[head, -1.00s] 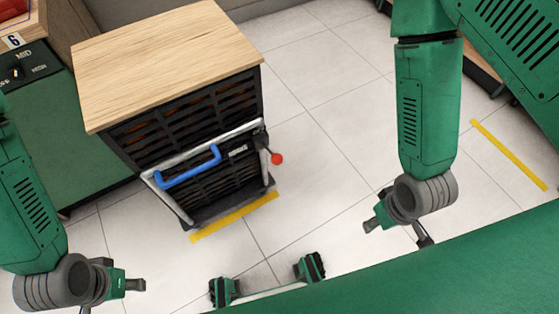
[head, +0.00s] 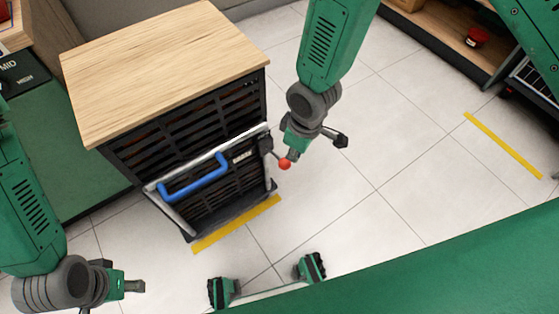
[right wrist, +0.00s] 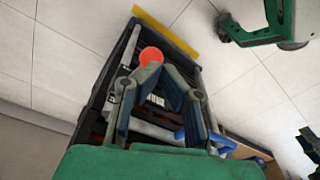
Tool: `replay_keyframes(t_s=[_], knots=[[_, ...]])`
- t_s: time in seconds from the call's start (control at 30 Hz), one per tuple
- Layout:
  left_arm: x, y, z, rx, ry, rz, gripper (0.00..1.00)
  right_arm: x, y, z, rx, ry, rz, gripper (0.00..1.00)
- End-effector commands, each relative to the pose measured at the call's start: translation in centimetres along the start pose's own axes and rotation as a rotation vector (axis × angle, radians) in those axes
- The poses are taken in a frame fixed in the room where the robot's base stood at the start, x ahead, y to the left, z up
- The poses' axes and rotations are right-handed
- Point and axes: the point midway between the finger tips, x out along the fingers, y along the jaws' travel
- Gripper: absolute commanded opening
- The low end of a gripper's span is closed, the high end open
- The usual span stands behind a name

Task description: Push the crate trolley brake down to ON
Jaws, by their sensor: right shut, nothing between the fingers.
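The crate trolley's brake lever ends in a red ball knob (head: 285,164), which sticks out from the trolley's right front edge in the head view. A small pale label (head: 242,157) sits near the lever's bracket; I cannot read it. My right gripper (head: 292,155) is shut and empty, its fingertips right at the knob. In the right wrist view the red knob (right wrist: 151,55) shows just past the shut fingertips (right wrist: 162,75); I cannot tell whether they touch. My left gripper (head: 132,287) hangs at the lower left, away from the trolley; its finger gap is hidden.
The trolley carries black crates (head: 190,125) under a wooden top (head: 160,70), with a blue handle (head: 195,178) on its front frame. A yellow floor line (head: 237,224) runs before it. Tiled floor to the right is clear up to a shelf (head: 450,35).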

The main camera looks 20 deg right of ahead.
Motion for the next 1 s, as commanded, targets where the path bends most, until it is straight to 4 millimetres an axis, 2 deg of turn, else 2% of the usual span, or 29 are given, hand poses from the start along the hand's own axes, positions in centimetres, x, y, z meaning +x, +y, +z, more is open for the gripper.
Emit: replay_keyframes(t_s=[0.13, 0.57, 0.77, 1.0], knots=[[0.2, 0.0, 0.0, 0.001, 0.000, 0.000, 0.36, -0.7, 0.4, -1.7, -0.057, -0.003, 0.012, 0.00], [0.2, 0.0, 0.0, 0.001, -0.001, 0.000, 0.36, -0.8, 0.2, -2.2, -0.067, -0.009, 0.017, 0.00], [1.4, 0.0, 0.1, 0.001, -0.001, 0.000, 0.36, 0.4, 0.3, -2.1, -0.067, -0.009, 0.017, 0.00], [4.4, 0.1, 0.3, 0.001, -0.001, 0.000, 0.36, 3.4, 0.4, -2.0, -0.066, -0.008, 0.015, 0.00]])
